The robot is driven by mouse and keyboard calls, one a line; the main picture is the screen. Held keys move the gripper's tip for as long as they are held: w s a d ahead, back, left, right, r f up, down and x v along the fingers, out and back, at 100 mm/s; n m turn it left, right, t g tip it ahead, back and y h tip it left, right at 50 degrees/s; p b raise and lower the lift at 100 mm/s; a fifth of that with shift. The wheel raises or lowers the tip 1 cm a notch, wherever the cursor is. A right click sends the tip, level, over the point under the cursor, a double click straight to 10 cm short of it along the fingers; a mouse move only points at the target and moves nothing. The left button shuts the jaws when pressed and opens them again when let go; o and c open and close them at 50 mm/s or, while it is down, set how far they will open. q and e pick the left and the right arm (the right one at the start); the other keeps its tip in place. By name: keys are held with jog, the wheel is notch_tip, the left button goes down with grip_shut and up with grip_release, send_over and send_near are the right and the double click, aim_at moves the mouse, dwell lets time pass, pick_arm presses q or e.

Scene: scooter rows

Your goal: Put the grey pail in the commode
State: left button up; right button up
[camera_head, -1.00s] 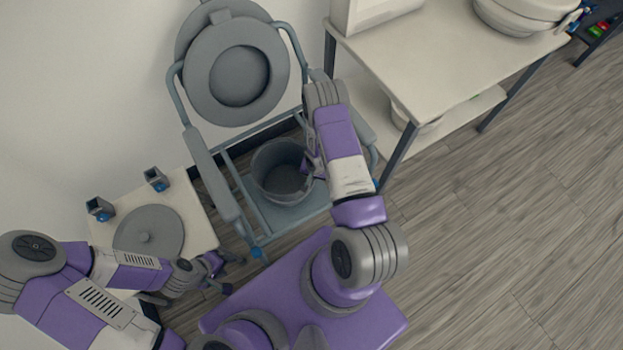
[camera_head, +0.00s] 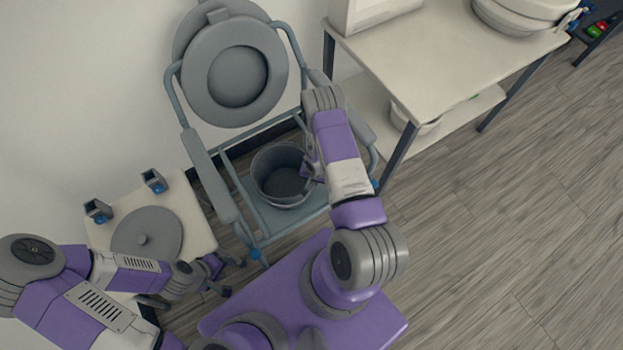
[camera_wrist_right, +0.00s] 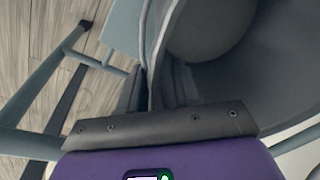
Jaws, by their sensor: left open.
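The grey pail (camera_head: 283,184) stands upright, open side up, within the blue-grey frame of the commode (camera_head: 214,176). The commode's seat and lid (camera_head: 205,80) are raised at the back. My right gripper (camera_head: 308,164) is at the pail's right rim. In the right wrist view the fingers (camera_wrist_right: 155,90) sit close on either side of the pail's wall (camera_wrist_right: 255,85) and look shut on it. The pail's underside is hidden, so I cannot tell what bears it. My left gripper (camera_head: 226,275) is open and empty, low beside the commode's front left.
A low table (camera_head: 190,205) at the left holds a round grey lid (camera_head: 147,232) and two small blue-grey holders (camera_head: 154,181). A taller cream table (camera_head: 430,60) stands close on the commode's right. Floor (camera_head: 500,220) at the right is clear.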

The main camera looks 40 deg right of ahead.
notch_tip(320, 180, up, 12)
jog(key=s+p, duration=0.2)
jog(key=p, duration=0.3)
jog(key=s+a+r+n+y, duration=0.2)
jog(key=s+a+r+n, duration=0.2)
jog(key=a, duration=0.7)
jog(key=s+a+r+n+g+y, duration=0.1)
jog(key=s+a+r+n+y, duration=0.1)
jog(key=s+a, duration=0.4)
jog(key=a+r+n, duration=0.1)
jog(key=a+r, duration=0.1)
jog(key=a, duration=0.3)
jog(key=shift+a+n, duration=0.25)
jog(key=shift+n, duration=0.15)
notch_tip(320, 180, up, 5)
jog(key=p, duration=0.4)
jog(key=shift+f, duration=0.1)
